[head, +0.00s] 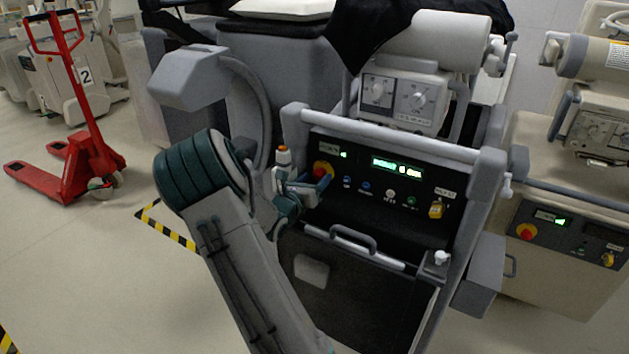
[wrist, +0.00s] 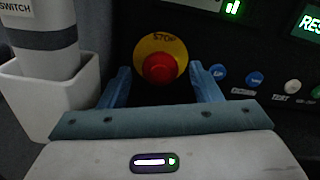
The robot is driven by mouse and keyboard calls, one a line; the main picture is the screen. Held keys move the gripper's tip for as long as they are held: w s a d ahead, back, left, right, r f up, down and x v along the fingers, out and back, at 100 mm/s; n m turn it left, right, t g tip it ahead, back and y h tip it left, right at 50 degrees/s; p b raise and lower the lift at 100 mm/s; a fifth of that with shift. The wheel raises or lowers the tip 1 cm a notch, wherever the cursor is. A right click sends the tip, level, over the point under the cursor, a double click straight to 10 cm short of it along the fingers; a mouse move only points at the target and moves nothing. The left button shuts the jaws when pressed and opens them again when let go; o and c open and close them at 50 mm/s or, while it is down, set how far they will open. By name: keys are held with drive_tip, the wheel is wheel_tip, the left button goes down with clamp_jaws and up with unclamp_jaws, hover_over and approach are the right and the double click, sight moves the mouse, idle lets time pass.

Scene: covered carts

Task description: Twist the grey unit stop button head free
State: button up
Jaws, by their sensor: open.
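The grey unit (head: 385,120) stands in the middle of the head view with a black control panel. Its red stop button head (wrist: 160,69) sits on a yellow disc marked STOP (wrist: 146,44) in the wrist view. In the head view the stop button (head: 322,170) shows partly behind my gripper (head: 304,190). In the wrist view my gripper (wrist: 160,85) is open, with one blue finger on each side below the button. The fingers look apart from the red head. How far the fingertips are from the panel is hard to tell.
A white holder (wrist: 60,95) with a grey cylinder stands close left of my gripper. Blue and white buttons (wrist: 255,79) lie right of the right finger. A push bar (head: 390,133) crosses above the panel. Another cart (head: 560,240) with its own red button stands at right.

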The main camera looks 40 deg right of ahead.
drive_tip(key=shift+d, duration=0.1)
drive_tip(key=c, duration=1)
drive_tip(key=shift+m+b, duration=0.3)
drive_tip(key=shift+b, duration=0.1)
drive_tip(key=m+b, duration=0.3)
drive_tip(key=shift+f+b, duration=0.2)
drive_tip(key=shift+b, duration=0.2)
drive_tip(key=shift+m+b, duration=1)
drive_tip(key=shift+b, duration=0.1)
drive_tip(key=shift+r+m+b, duration=0.15)
drive_tip(key=shift+m+b, duration=0.35)
drive_tip(key=shift+b, duration=0.1)
